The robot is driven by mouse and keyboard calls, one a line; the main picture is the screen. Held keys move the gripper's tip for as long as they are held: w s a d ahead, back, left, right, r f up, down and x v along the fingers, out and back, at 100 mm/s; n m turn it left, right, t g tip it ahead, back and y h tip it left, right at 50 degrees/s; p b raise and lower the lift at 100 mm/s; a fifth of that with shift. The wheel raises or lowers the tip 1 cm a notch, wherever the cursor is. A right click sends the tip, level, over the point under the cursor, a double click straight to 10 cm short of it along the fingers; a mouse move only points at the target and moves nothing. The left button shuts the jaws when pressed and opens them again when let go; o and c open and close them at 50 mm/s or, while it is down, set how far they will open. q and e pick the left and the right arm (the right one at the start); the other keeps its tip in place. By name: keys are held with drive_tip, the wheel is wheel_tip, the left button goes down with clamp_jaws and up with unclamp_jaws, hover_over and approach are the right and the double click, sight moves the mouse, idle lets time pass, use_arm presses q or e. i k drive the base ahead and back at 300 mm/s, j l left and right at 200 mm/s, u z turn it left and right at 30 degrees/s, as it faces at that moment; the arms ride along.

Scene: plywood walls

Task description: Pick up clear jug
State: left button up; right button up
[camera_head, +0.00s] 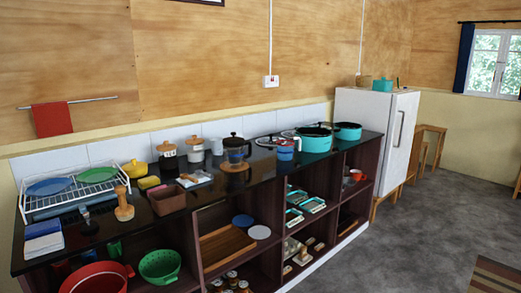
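A clear glass jug with a dark lid and dark contents (236,155), looking like a coffee press, stands upright on the black counter near its middle. It rests on a small brown round mat. I cannot tell for certain that this is the clear jug of the task. Neither of my grippers is in view.
The black counter (262,167) runs along the wall. Lidded canisters (195,148), a blue-and-white container (285,149) and teal pots (313,140) stand near the jug. A dish rack (72,190) is at left.

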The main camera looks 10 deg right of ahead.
sight(285, 144)
drive_tip(key=i+l+u, duration=0.55)
drive_tip(key=i+l, duration=0.15)
drive_tip(key=l, duration=0.2)
drive_tip(key=i+l+u, duration=0.15)
drive_tip(key=l, duration=0.2)
drive_tip(key=i+l, duration=0.2)
drive_tip(key=l, duration=0.15)
drive_tip(key=i+l+u, duration=0.1)
drive_tip(key=l, duration=0.25)
drive_tip(key=i+l, duration=0.15)
drive_tip(key=l, duration=0.25)
drive_tip(key=i+l, duration=0.15)
drive_tip(key=l, duration=0.2)
drive_tip(key=i+l, duration=0.2)
drive_tip(key=l, duration=0.15)
drive_tip(key=i+l, duration=0.15)
drive_tip(key=l, duration=0.2)
drive_tip(key=u, duration=0.05)
